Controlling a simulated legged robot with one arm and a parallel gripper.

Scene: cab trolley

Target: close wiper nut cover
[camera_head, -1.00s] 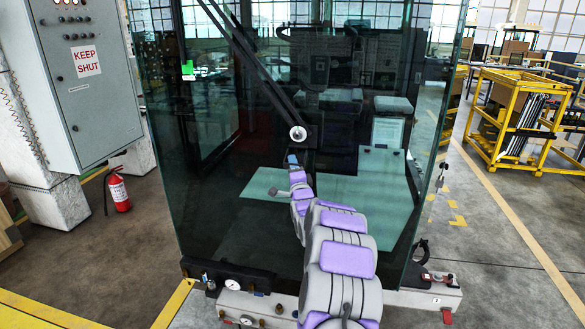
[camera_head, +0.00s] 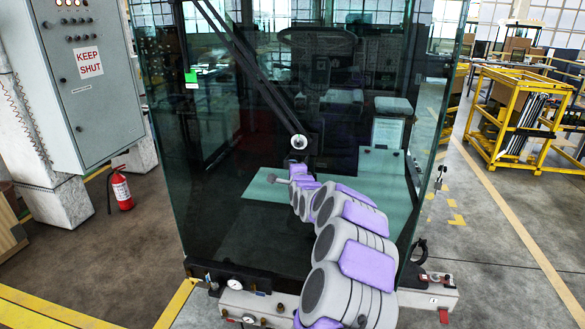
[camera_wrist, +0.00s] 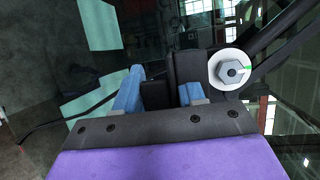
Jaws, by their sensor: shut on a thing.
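The wiper nut (camera_wrist: 231,72), a grey hex on a white disc, is exposed at the base of the wiper arm in the wrist view. It also shows on the cab glass in the head view (camera_head: 299,142). A black cover piece (camera_wrist: 188,64) stands just left of the nut, swung aside from it. My gripper (camera_wrist: 158,92) has two blue fingers, spaced apart, with a dark part of the cover between them. Its tip lies just below the nut in the head view. Fingers and dark surfaces hide where exactly they touch the cover.
The black wiper arms (camera_head: 250,78) run up and left from the nut across the cab glass (camera_head: 225,215). A grey cabinet (camera_head: 98,105) and a red extinguisher (camera_head: 122,189) stand left. A yellow rack (camera_head: 510,115) stands right, with open floor before it.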

